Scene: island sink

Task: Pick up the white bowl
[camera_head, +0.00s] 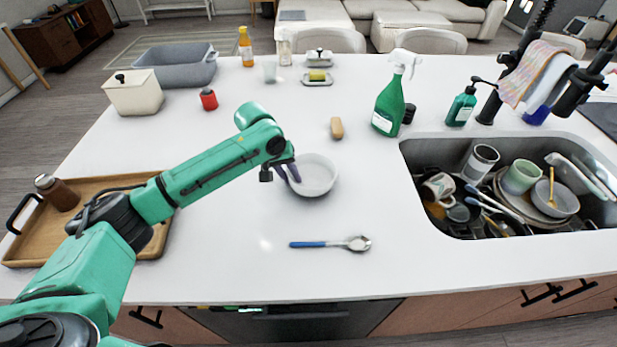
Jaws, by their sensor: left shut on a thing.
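The white bowl (318,175) is upright at the middle of the white island counter. My left arm reaches in from the left, and my left gripper (289,174) is at the bowl's left rim. Its purple-grey fingers are shut on that rim. Part of the bowl's left side is hidden behind the fingers. I cannot tell whether the bowl touches the counter or is slightly above it. My right gripper is not in view.
A blue-handled spoon (330,243) lies in front of the bowl, and a wooden-coloured brush (336,128) lies behind it. A sink (408,160) full of dishes is at right, with a green spray bottle (389,108) behind. A wooden tray (155,241) is at left.

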